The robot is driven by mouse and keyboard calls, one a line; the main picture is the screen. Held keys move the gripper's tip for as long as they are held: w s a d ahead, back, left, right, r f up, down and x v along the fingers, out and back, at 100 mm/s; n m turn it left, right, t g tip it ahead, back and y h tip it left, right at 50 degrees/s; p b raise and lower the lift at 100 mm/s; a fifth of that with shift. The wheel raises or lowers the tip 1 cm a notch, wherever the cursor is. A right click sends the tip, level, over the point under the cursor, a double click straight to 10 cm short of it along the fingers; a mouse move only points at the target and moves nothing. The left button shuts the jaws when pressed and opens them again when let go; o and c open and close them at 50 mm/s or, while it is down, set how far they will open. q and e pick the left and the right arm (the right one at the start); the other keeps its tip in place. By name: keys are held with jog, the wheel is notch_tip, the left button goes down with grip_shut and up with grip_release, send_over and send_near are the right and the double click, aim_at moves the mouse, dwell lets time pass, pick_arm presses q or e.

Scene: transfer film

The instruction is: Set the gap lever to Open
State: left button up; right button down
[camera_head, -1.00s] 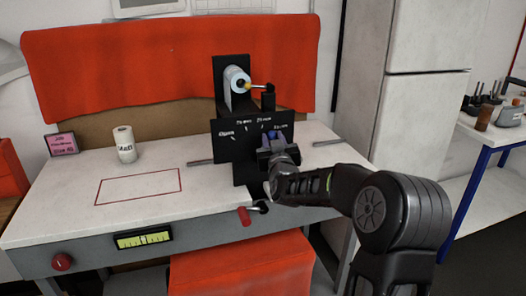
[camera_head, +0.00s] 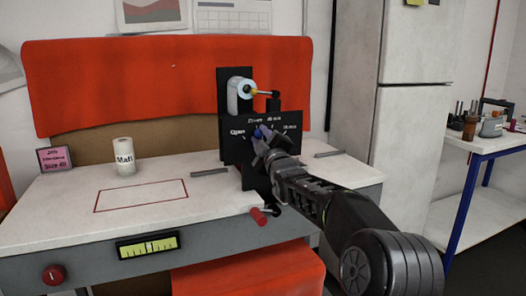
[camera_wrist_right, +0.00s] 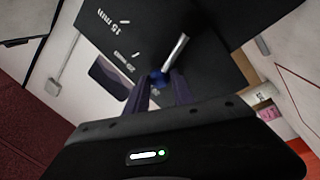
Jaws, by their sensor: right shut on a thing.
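The black gap panel (camera_head: 232,150) stands at the back of the bench, with "Open" at its left end and mm labels toward the right. The lever's blue knob (camera_head: 258,132) shows in front of the panel, left of its middle and right of the "Open" label. My right gripper (camera_head: 262,138) is shut on the knob. In the right wrist view, the blue knob (camera_wrist_right: 158,78) sits between the fingertips, with a silver rod (camera_wrist_right: 176,50) beyond it. The "15 mm" and "20 mm" labels show there. The gripper partly hides the lever and panel. My left gripper is out of view.
A film roll (camera_head: 239,88) is mounted above the panel. The bench's left part is mostly clear.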

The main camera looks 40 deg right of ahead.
jog(key=n+b, duration=0.2)
jog(key=a+f+n+y+b, duration=0.1)
jog(key=n+b, duration=0.1)
jog(key=a+f+n+b, duration=0.1)
jog(key=n+b, duration=0.1)
jog(key=shift+w+a+f+t, duration=0.15)
jog(key=shift+w+f+t, duration=0.05)
jog(key=shift+w+t, duration=0.2)
jog(key=shift+a+n+b, duration=0.15)
jog(key=shift+n+b, duration=0.15)
jog(key=shift+n, duration=0.2)
jog(key=c, duration=1.2)
grip_release()
jog(key=shift+o, duration=0.6)
jog(key=shift+w+a+y, duration=0.1)
jog(key=shift+y, duration=0.3)
